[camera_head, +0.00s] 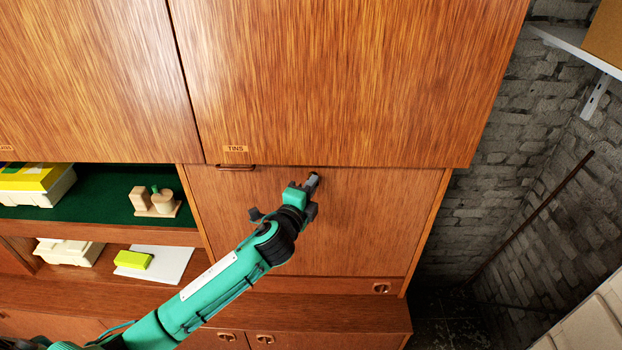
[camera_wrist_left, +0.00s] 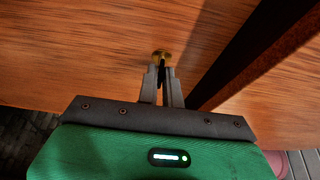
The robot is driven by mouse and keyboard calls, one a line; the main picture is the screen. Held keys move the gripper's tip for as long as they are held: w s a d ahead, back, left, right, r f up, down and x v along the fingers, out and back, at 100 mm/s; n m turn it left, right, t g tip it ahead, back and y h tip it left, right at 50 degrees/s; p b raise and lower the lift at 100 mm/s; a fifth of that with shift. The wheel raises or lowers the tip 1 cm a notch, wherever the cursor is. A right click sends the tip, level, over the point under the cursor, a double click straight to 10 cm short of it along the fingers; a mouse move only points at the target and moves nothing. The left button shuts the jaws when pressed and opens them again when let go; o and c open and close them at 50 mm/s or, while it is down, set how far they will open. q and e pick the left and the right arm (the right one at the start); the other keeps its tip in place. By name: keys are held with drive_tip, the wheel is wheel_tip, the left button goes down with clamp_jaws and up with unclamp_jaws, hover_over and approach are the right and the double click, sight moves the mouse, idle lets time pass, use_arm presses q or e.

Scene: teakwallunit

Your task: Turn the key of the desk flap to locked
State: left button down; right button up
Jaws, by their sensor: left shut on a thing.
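The desk flap (camera_head: 350,235) is the wooden panel under the upper cabinet door, and it stands closed. My left gripper (camera_head: 314,179) reaches to its upper edge. In the left wrist view, my left gripper (camera_wrist_left: 162,82) has its two dark fingers close together, shut on the key, right in front of a round brass lock piece (camera_wrist_left: 161,54) on the flap. The fingers hide most of the key, so I cannot tell which way it is turned. My right gripper is in neither view.
The upper cabinet door (camera_head: 340,80) labelled TINS hangs just above the flap. Open shelves at left hold a wooden set (camera_head: 155,202), a yellow-green block (camera_head: 133,260) and pale boxes. A brick wall (camera_head: 540,170) stands at right.

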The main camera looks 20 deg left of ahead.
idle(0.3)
use_arm(q)
drive_tip(key=c, duration=1.6)
unclamp_jaws()
drive_tip(key=s+b, duration=0.1)
drive_tip(key=s, duration=0.3)
drive_tip(key=s+a+b, duration=0.1)
drive_tip(key=s+b, duration=0.1)
drive_tip(key=s, duration=0.3)
drive_tip(key=s+b, duration=0.1)
drive_tip(key=s, duration=0.3)
drive_tip(key=shift+s+a, duration=0.25)
drive_tip(key=shift+s, duration=0.1)
